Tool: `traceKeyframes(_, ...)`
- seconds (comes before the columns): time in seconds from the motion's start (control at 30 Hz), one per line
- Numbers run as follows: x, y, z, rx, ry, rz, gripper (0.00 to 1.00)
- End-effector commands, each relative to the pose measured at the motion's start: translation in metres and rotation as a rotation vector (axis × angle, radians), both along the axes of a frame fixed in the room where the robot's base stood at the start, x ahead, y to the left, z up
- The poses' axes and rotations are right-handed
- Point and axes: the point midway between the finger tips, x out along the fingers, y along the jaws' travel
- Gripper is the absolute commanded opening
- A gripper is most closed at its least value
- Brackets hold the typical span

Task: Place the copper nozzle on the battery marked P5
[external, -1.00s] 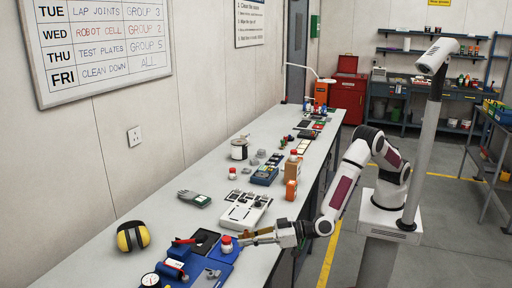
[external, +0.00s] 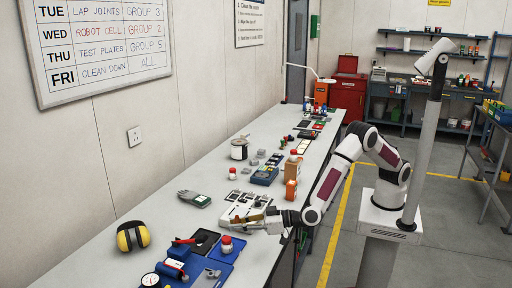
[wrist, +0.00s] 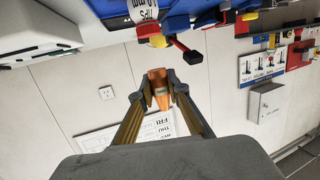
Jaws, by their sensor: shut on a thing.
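My gripper (external: 242,219) is shut on the copper nozzle, over the near end of the white tray-like unit (external: 236,206) in the external view. In the wrist view the copper nozzle (wrist: 160,92) shows orange between the two fingertips (wrist: 158,87), clear of other things. In the external view the nozzle is too small to make out. I cannot read a P5 mark in either view, so I cannot tell which thing is that battery. Small dark items lie on the far part of the white unit.
A jar with a red lid (external: 226,246) stands on a blue tray (external: 216,274) close to my gripper. Bare bench top lies between the ear defenders and multimeter.

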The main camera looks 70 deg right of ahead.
Motion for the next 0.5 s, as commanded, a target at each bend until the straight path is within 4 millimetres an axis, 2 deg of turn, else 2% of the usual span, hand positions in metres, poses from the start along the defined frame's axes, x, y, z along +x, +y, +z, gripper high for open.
traceKeyframes(0.03, 0.013, -0.012, 0.006, 0.003, -0.002, -0.023, 0.0)
traceKeyframes(0.2, 0.051, -0.055, 0.019, 0.002, -0.001, -0.097, 0.0)
traceKeyframes(0.5, 0.107, -0.137, 0.043, 0.002, -0.001, -0.205, 0.0)
